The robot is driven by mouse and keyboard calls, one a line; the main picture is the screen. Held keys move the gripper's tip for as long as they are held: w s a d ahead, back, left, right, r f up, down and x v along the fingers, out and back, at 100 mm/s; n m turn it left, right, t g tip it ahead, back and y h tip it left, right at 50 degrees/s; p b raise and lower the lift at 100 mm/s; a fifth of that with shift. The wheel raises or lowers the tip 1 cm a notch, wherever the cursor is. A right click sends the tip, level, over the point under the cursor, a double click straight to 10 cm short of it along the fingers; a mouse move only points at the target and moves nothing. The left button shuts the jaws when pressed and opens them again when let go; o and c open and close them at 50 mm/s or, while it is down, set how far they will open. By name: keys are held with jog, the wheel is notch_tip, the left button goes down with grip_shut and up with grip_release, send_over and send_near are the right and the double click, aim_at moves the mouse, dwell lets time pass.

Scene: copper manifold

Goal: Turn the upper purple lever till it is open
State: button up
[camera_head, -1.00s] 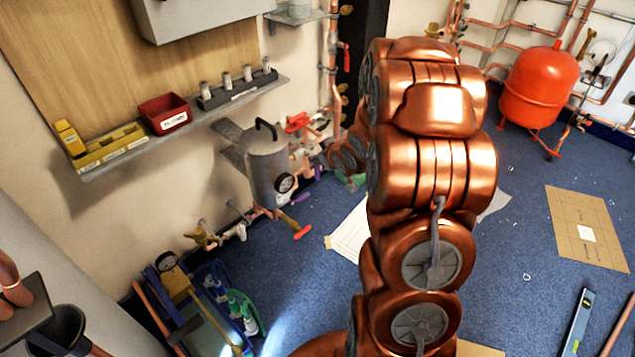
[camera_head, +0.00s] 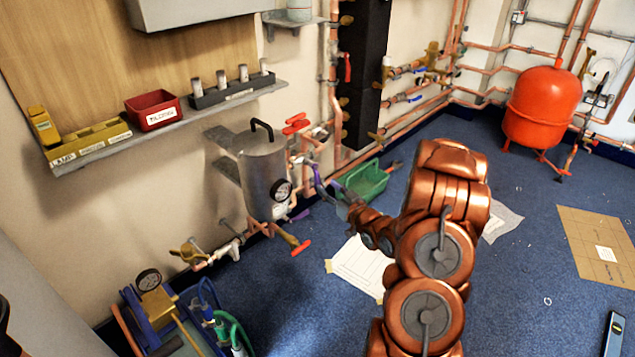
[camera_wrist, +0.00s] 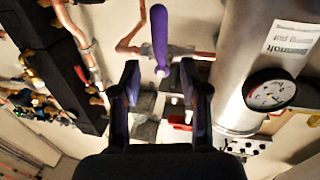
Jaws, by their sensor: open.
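The upper purple lever (camera_head: 319,181) is on the copper pipework just right of the silver cylinder. My gripper (camera_wrist: 160,82) is open, one dark finger on each side, with nothing held. No contact with the lever is visible. In the head view my gripper (camera_head: 345,203) is small and partly merged with the lever, so the exact gap cannot be told. A second purple handle (camera_head: 300,215) shows lower down, beside the cylinder.
The silver cylinder (camera_head: 263,172) with a round gauge (camera_wrist: 269,91) stands close beside the lever. Red handles (camera_head: 296,125) are above it, and a red-ended lever (camera_head: 301,247) is below. A dark column (camera_wrist: 65,75) is on the other side.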

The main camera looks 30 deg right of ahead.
aim_at(319, 180)
jog(key=shift+w+a+b, duration=0.1)
jog(key=shift+w+b, duration=0.7)
jog(key=shift+w, duration=2.45)
grip_shut()
